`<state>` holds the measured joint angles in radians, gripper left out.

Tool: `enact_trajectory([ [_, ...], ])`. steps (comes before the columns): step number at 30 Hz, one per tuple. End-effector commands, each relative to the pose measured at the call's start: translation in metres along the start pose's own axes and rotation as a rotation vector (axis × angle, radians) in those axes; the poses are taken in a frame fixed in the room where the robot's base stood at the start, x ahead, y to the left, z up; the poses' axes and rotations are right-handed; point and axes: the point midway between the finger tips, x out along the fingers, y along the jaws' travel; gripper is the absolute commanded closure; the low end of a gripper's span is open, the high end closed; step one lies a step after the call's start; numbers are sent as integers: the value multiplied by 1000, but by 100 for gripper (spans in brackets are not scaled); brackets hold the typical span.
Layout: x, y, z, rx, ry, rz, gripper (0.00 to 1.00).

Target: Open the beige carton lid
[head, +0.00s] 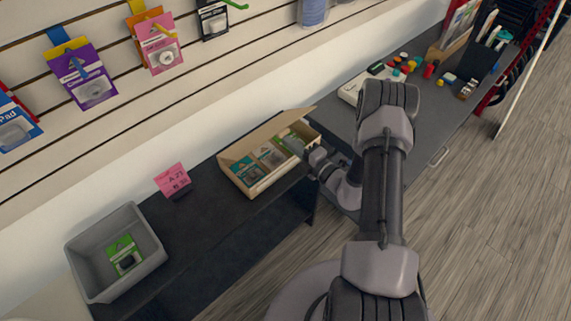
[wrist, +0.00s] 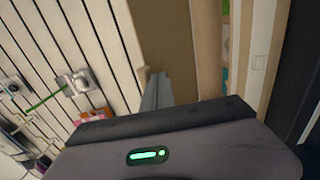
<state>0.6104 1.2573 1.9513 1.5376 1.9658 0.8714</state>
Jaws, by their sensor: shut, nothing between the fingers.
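The beige carton (head: 257,190) stands on the dark shelf in the head view. Its lid (head: 258,135) is raised along the wall side, and packs inside are visible. In the wrist view the lid (wrist: 172,38) is a brown panel beside the fingertips, with a strip of the carton's inside to its right. My gripper (head: 308,149) is at the carton's right end, close to the lid. In the wrist view its fingers (wrist: 156,88) are together, with nothing seen between them. Whether they touch the lid cannot be told.
A grey bin (head: 83,257) with a green pack inside stands at the left of the shelf. A pink price card (head: 172,180) stands between bin and carton. Packs hang on the slatted wall behind. A grey counter with small items (head: 405,68) is at the right.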

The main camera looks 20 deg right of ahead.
Motion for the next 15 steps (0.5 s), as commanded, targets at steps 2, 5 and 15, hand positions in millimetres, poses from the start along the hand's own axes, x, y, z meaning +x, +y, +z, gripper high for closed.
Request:
enact_trajectory([
  [2, 4, 6, 0, 0, 0, 1, 100],
  [5, 9, 11, 0, 0, 0, 1, 100],
  [15, 24, 26, 0, 0, 0, 1, 100],
])
